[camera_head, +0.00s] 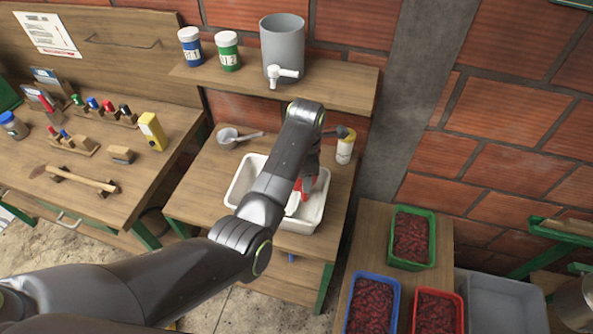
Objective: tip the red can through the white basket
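My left arm reaches in from the left, over the white basin (240,182) on the middle bench. My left gripper (309,172) is low over the basin's right part. Its fingers are mostly hidden by my own wrist, so its opening and any grip cannot be made out. A small red thing (303,188), perhaps the red can, shows right below the gripper; whether they touch is unclear. A small white shape (292,204) beside it may be part of the white basket, mostly hidden by my arm. My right gripper is not in view.
A strainer or scoop (228,136) lies behind the basin, and a yellow-and-white bottle (345,147) stands behind right. The shelf above holds a grey tank (283,48) with a white tap. Green, blue and red crates of dark red fruit stand right, beside a grey bin (504,302).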

